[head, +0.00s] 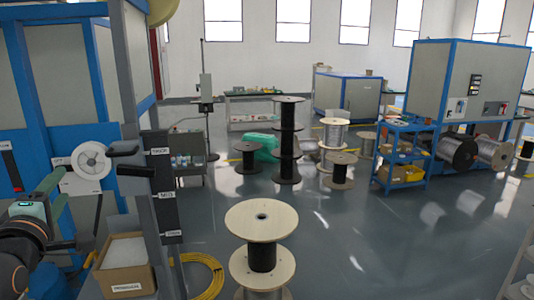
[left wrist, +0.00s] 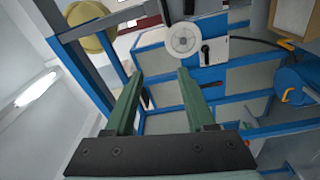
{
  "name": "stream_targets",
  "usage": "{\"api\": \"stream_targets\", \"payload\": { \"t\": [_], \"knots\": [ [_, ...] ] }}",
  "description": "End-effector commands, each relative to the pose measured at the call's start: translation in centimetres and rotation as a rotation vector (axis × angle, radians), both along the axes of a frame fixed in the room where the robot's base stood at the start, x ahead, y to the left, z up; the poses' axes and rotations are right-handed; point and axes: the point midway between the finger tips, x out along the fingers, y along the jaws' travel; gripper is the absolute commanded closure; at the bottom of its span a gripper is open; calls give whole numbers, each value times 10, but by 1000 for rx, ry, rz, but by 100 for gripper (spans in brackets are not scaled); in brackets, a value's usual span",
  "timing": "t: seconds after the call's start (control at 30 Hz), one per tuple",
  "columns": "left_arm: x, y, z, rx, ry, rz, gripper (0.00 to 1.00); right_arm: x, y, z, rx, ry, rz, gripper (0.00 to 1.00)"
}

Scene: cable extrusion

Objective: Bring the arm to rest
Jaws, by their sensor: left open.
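My left gripper (head: 56,188) is at the lower left of the head view, in front of the blue-framed machine. In the left wrist view its two green fingers (left wrist: 160,73) stand apart with nothing between them. A white reel (head: 92,161) on the machine's plate is to the right of and above the gripper in the head view. The reel also shows beyond the fingertips in the left wrist view (left wrist: 183,40), apart from them. My right gripper is not in view.
The blue-framed machine (head: 42,75) fills the left side. A cardboard box (head: 127,276) stands low beside it, near a coiled yellow cable (head: 207,272). A wooden-flanged spool (head: 262,222) stands at front centre. A blue cart (head: 403,160) is at right. The right-hand floor is largely clear.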

Motion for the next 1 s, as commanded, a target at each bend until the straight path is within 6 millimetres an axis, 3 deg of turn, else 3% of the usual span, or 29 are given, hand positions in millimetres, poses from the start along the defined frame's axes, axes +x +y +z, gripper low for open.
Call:
{"api": "stream_targets", "payload": {
  "t": [0.2,0.47,0.67,0.77,0.9,1.0],
  "knots": [
    [-18,41,35,209,0,106,45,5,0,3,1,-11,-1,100],
    [-39,72,78,418,0,211,45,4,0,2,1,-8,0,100],
    [-4,51,-10,658,219,103,45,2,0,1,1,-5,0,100],
    [6,38,-63,795,330,28,45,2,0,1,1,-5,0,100],
    [8,15,-156,1005,491,-122,45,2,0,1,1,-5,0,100],
    [-5,-3,-229,1162,593,-257,45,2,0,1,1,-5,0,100]
  ]
}}
